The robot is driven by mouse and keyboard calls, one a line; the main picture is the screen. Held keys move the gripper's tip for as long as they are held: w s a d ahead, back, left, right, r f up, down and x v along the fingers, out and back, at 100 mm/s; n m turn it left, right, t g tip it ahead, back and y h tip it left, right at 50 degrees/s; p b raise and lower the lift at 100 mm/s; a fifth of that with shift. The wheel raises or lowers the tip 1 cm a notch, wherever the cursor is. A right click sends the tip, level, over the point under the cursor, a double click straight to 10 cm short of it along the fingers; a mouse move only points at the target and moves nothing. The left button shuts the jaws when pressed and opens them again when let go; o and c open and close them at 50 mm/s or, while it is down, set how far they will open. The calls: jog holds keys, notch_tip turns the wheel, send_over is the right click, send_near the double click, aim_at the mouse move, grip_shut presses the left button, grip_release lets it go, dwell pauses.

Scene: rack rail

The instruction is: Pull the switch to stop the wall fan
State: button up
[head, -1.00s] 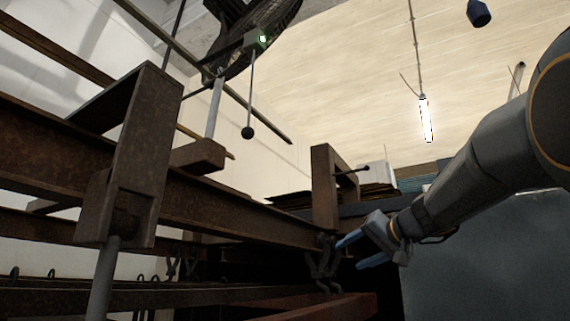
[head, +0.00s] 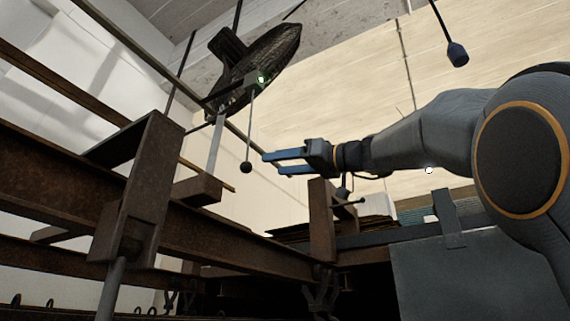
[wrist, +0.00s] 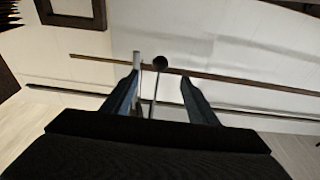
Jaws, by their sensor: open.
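The wall fan (head: 258,62) is a dark caged fan high at the upper middle of the head view. A small box with a green light (head: 261,79) sits beside it. A thin pull cord (head: 250,125) hangs from the box and ends in a dark ball (head: 246,167). My gripper (head: 270,163), with blue fingers, is open and empty, just right of the ball in the head view. In the wrist view the ball (wrist: 160,63) shows beyond and between my open fingers (wrist: 160,88). The gap in depth is hard to judge.
Rusty steel beams (head: 220,232) of the rack run across the left and middle, below my gripper. A brown upright post (head: 321,218) stands under it. A pale vertical rod (head: 215,145) stands left of the cord. A dark blue hanging lamp (head: 457,54) is at upper right.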

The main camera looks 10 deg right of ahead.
aim_at(251, 167)
jog(key=p+x, duration=0.5)
jog(key=x, duration=0.7)
jog(key=shift+a, duration=0.1)
jog(key=c, duration=1.1)
